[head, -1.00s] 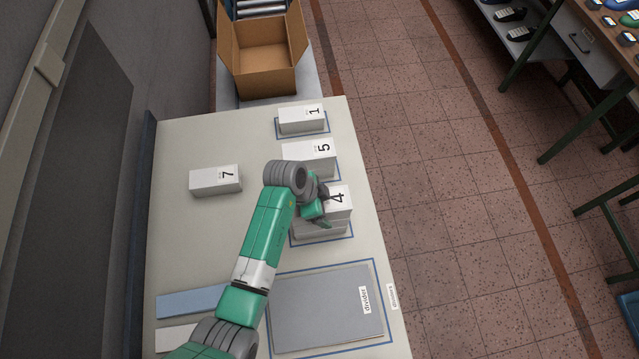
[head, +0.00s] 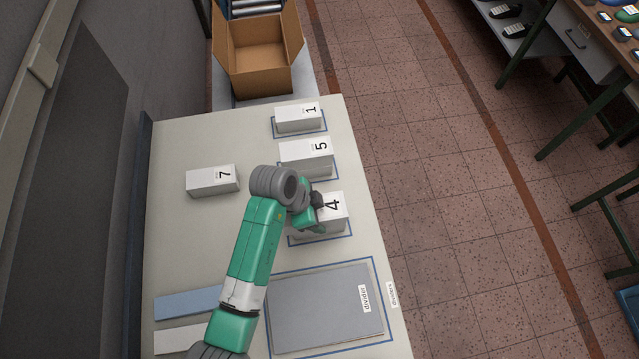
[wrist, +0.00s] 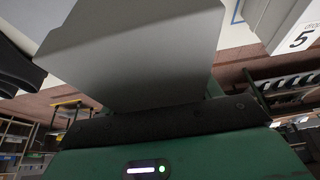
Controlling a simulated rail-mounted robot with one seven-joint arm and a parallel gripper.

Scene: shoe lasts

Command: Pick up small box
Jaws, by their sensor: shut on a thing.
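The small white box marked 4 (head: 334,207) is by the right side of the table, within a blue outline. My gripper (head: 316,206) is at its left side and shut on it. The arm and gripper cover part of the box's left side. In the wrist view a large plain grey face (wrist: 130,50), which seems to be the held box, fills the upper middle. I cannot tell whether the box touches the table.
White boxes marked 5 (head: 308,157), 1 (head: 298,118) and 7 (head: 212,180) stand farther back on the table (head: 180,140). A grey divider (head: 325,308) lies in front. An open cardboard box (head: 262,70) stands beyond the table's far edge.

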